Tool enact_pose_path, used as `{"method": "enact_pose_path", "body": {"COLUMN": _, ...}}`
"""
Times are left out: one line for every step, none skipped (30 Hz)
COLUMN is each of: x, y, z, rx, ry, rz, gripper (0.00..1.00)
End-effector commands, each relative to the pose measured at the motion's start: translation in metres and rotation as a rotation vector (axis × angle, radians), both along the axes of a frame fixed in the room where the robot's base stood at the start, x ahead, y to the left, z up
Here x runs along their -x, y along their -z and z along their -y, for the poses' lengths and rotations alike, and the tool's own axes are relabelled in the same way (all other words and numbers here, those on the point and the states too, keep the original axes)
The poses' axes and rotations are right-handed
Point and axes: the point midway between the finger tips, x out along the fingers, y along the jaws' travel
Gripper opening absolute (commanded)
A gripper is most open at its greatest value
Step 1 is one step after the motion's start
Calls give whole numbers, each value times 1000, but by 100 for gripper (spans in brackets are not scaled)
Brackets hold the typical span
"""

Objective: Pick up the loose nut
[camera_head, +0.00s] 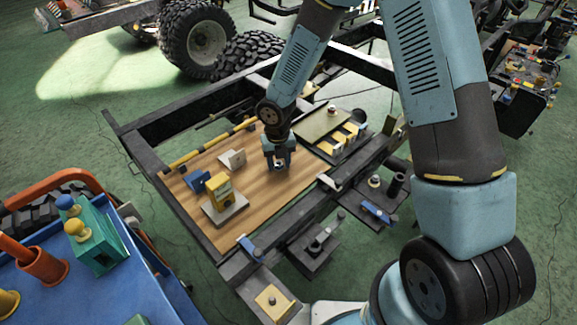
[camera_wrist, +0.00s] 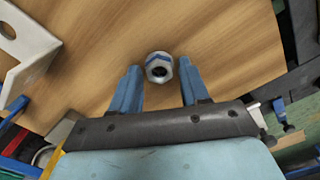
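The loose nut (camera_wrist: 159,67) is a silver ring-shaped piece with a blue band, on the wooden board (camera_wrist: 225,40) in the wrist view. My gripper (camera_wrist: 160,72) is open, with its two blue fingers pointing at the board. The nut lies between the fingertips, with a gap to the left finger and a smaller gap to the right one. In the head view my gripper (camera_head: 279,163) is low over the board, and a small bright part of the nut shows between the fingers.
A white bracket (camera_wrist: 28,45) stands left of the gripper. In the head view, a yellow block on a grey plate (camera_head: 226,209) and a blue piece (camera_head: 196,182) are at the board's left. A tray with yellow blocks (camera_head: 337,143) is at the right. The board's front middle is clear.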

Motion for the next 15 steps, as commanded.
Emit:
{"method": "enact_pose_path", "body": {"x": 0, "y": 0, "z": 0, "rx": 0, "ry": 0, "rz": 0, "gripper": 40}}
{"method": "enact_pose_path", "body": {"x": 0, "y": 0, "z": 0, "rx": 0, "ry": 0, "rz": 0, "gripper": 37}}
{"method": "enact_pose_path", "body": {"x": 0, "y": 0, "z": 0, "rx": 0, "ry": 0, "rz": 0, "gripper": 34}}
{"method": "enact_pose_path", "body": {"x": 0, "y": 0, "z": 0, "rx": 0, "ry": 0, "rz": 0, "gripper": 31}}
{"method": "enact_pose_path", "body": {"x": 0, "y": 0, "z": 0, "rx": 0, "ry": 0, "rz": 0, "gripper": 28}}
{"method": "enact_pose_path", "body": {"x": 0, "y": 0, "z": 0, "rx": 0, "ry": 0, "rz": 0, "gripper": 24}}
{"method": "enact_pose_path", "body": {"x": 0, "y": 0, "z": 0, "rx": 0, "ry": 1, "rz": 0, "gripper": 21}}
{"method": "enact_pose_path", "body": {"x": 0, "y": 0, "z": 0, "rx": 0, "ry": 1, "rz": 0, "gripper": 18}}
{"method": "enact_pose_path", "body": {"x": 0, "y": 0, "z": 0, "rx": 0, "ry": 1, "rz": 0, "gripper": 14}}
{"method": "enact_pose_path", "body": {"x": 0, "y": 0, "z": 0, "rx": 0, "ry": 1, "rz": 0, "gripper": 12}}
{"method": "enact_pose_path", "body": {"x": 0, "y": 0, "z": 0, "rx": 0, "ry": 1, "rz": 0, "gripper": 9}}
{"method": "enact_pose_path", "body": {"x": 0, "y": 0, "z": 0, "rx": 0, "ry": 1, "rz": 0, "gripper": 5}}
{"method": "enact_pose_path", "body": {"x": 0, "y": 0, "z": 0, "rx": 0, "ry": 1, "rz": 0, "gripper": 4}}
{"method": "enact_pose_path", "body": {"x": 0, "y": 0, "z": 1, "rx": 0, "ry": 1, "rz": 0, "gripper": 4}}
{"method": "enact_pose_path", "body": {"x": 0, "y": 0, "z": 1, "rx": 0, "ry": 1, "rz": 0, "gripper": 4}}
